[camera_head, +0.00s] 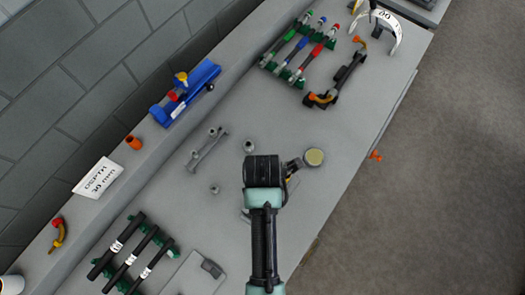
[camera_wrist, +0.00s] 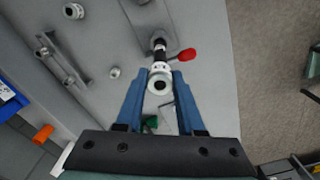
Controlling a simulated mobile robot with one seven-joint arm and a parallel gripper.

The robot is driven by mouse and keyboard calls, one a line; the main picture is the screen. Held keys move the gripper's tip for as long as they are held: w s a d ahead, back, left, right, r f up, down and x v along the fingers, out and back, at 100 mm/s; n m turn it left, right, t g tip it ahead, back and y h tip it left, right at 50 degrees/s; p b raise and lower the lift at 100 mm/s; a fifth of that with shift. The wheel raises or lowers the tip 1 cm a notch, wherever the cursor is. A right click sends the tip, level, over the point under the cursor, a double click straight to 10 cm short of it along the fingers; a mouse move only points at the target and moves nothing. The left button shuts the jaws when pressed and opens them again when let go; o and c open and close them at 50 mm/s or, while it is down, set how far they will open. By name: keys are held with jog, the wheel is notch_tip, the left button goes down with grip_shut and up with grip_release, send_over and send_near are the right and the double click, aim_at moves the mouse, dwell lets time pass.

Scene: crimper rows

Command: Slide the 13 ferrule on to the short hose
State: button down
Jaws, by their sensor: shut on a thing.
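My gripper (camera_head: 262,172) points down over the middle of the bench in the head view, where its body hides its fingertips. In the wrist view my gripper (camera_wrist: 160,84) has its two blue fingers closed on a pale metal ring-shaped ferrule (camera_wrist: 161,86); its number cannot be read. A short black hose (camera_wrist: 158,45) with a white band shows just beyond the ferrule, beside a red lever. The ferrule and hose end look nearly in line. I cannot tell whether they touch or whether the ferrule is around the hose.
Several black hoses (camera_head: 124,257) lie on green rests at lower left. A blue tool (camera_head: 186,94) stands near the wall. A grey bar with fittings (camera_head: 206,150) lies left of my gripper. More finished hoses (camera_head: 300,50) lie at the back.

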jog(key=shift+f+b, duration=1.2)
jog(key=shift+f, duration=0.9)
jog(key=shift+c, duration=2.2)
grip_release()
jog(key=shift+r, duration=0.1)
notch_tip(320, 180, up, 13)
jog(key=p, duration=0.1)
